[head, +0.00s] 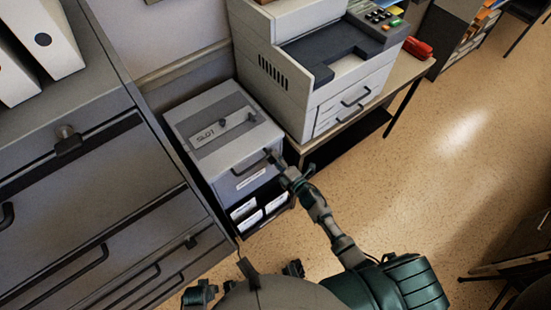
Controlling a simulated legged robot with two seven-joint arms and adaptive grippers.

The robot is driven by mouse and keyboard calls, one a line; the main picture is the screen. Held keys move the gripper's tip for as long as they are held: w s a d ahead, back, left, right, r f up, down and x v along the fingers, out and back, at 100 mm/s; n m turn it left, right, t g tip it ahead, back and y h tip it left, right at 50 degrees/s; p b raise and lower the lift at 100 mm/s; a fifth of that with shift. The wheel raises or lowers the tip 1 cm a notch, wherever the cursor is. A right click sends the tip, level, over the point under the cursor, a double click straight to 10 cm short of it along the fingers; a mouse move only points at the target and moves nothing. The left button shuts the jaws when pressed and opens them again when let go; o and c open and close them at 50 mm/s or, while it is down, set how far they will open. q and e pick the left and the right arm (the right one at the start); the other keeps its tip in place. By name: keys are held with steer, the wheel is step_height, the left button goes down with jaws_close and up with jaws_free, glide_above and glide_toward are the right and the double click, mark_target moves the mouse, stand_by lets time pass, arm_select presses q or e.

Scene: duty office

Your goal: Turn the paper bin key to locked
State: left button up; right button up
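The paper bin (185,125) is a light grey box with a dark grey top panel marked "SLOT", standing between the cabinet and the printer. Two small dark fittings, one left (222,122) and one right (250,117), stand on that panel. I cannot tell whether either is the key, or how it is turned. A dark bar handle (247,168) is on the bin's front. My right gripper (273,158) is at the bin's front right top corner, close to the handle's right end. Its fingers are too small to read, and contact is unclear. My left gripper does not show clearly.
A grey drawer cabinet (85,190) with bar handles fills the left, with white binders (45,40) on top. A large printer (285,70) stands on a low table right of the bin.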

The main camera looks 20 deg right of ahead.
steer(key=v, duration=1.2)
stand_by(0.3)
steer(key=s+d+f+m+g+h+p, duration=0.1)
steer(key=s+f+m+g+h, duration=0.1)
steer(key=s+f+m, duration=0.3)
steer(key=s+d+f+m+g+h, duration=0.2)
steer(key=f+m+g, duration=0.15)
steer(key=f, duration=0.35)
steer(key=s+d+f+m+g+h+p, duration=0.1)
steer(key=s+f+m+g+h, duration=0.15)
steer(key=f+m, duration=0.35)
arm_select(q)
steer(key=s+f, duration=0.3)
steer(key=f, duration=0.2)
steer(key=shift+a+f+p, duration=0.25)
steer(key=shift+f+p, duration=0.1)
arm_select(e)
steer(key=s+a+f+m+g, duration=0.2)
steer(key=s+f, duration=0.3)
steer(key=s, duration=0.4)
steer(key=s+a+f+m+g, duration=0.2)
steer(key=s+f+g, duration=0.3)
steer(key=s, duration=0.4)
steer(key=shift+m, duration=0.55)
